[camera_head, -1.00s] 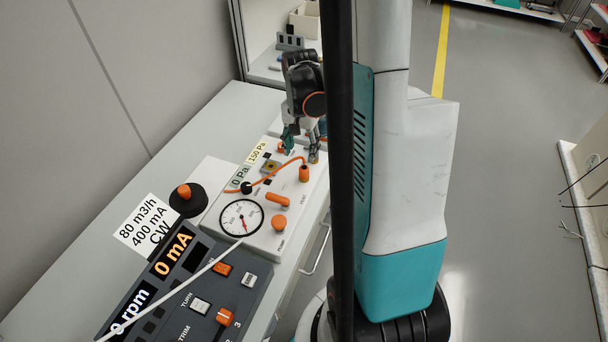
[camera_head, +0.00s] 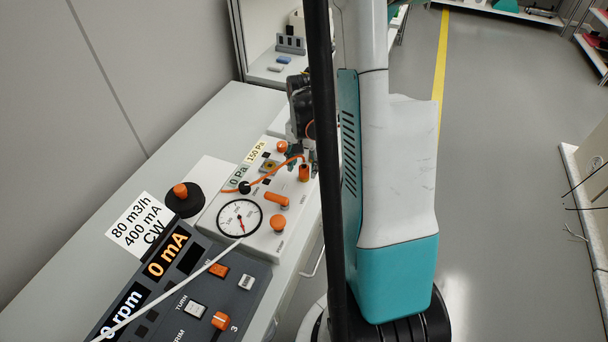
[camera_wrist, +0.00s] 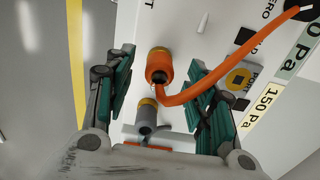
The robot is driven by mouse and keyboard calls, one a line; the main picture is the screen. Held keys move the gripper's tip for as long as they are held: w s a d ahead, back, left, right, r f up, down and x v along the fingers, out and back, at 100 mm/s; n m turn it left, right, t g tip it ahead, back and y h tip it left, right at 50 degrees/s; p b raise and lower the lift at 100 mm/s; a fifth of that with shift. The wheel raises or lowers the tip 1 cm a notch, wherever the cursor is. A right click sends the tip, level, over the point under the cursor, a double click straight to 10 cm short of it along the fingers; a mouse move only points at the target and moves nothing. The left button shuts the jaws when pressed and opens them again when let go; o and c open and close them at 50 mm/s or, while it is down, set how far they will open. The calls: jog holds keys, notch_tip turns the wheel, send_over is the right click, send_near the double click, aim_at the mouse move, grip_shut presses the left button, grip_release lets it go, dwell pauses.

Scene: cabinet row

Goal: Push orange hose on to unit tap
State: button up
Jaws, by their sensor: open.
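The orange hose (camera_head: 270,177) runs across the white unit to an upright orange end piece (camera_head: 304,173). In the wrist view the end piece (camera_wrist: 158,64) has a dark collar, and the hose (camera_wrist: 198,88) curves away from there to the upper right. A grey tap-like fitting with a yellow ring (camera_wrist: 147,114) sits just below the end piece in that view; I cannot tell whether they touch. My gripper (camera_wrist: 161,62) is open, its teal fingers on either side of the end piece, apparently not touching it. In the head view my gripper (camera_head: 302,152) is partly hidden by my column.
The white unit (camera_head: 262,236) carries a round gauge (camera_head: 240,218), orange knobs and pressure labels. A dark control panel (camera_head: 190,290) and a white rod lie nearer. A black round base with an orange knob (camera_head: 181,191) stands left.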

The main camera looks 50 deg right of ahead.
aim_at(304, 162)
notch_tip(304, 162, down, 2)
jog(key=shift+f+b, duration=0.25)
jog(key=shift+b, duration=0.05)
jog(key=c, duration=1.1)
jog(key=shift+r, duration=0.1)
notch_tip(304, 162, up, 20)
jog(key=p, duration=0.7)
